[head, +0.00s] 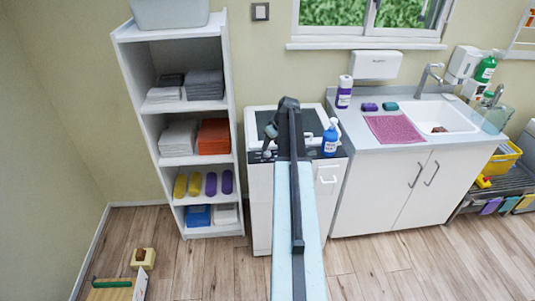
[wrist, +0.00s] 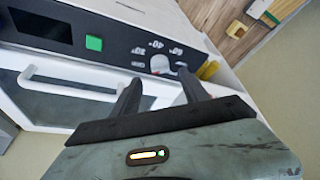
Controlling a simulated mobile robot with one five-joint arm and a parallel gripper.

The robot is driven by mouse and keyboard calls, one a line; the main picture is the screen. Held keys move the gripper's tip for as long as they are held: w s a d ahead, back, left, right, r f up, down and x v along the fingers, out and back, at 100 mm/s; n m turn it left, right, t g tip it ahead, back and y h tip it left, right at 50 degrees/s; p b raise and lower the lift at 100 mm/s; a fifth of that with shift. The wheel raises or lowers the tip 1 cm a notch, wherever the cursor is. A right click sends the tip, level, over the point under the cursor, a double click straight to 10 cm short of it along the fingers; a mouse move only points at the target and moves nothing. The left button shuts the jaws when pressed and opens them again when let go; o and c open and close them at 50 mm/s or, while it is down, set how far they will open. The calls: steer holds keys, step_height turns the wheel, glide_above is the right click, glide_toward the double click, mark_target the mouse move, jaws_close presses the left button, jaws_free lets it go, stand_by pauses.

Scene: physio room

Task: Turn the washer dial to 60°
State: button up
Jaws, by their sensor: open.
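The white washer (head: 259,200) stands between the shelf and the sink cabinet. Its dark control panel (wrist: 118,42) shows in the wrist view, with the printed numbers upside down around a pale round dial (wrist: 160,64). I cannot tell which number the dial points to. My gripper (wrist: 159,80) is open and empty, with its two dark fingers reaching toward the panel. The dial shows between and just beyond the fingertips; contact is not clear. In the head view my arm hides part of the washer front.
A blue bottle (head: 330,140) stands on the washer's top at the right. The open shelf (head: 128,85) with towels and rolls is close on the left. A green button (wrist: 94,43) and a white door handle (wrist: 80,82) are near the dial.

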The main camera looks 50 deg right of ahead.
mark_target(268, 151)
steer(key=b+x, duration=0.4)
steer(key=x, duration=0.1)
steer(key=shift+f, duration=0.35)
steer(key=shift+r, duration=0.15)
steer(key=shift+c, duration=0.3)
jaws_close()
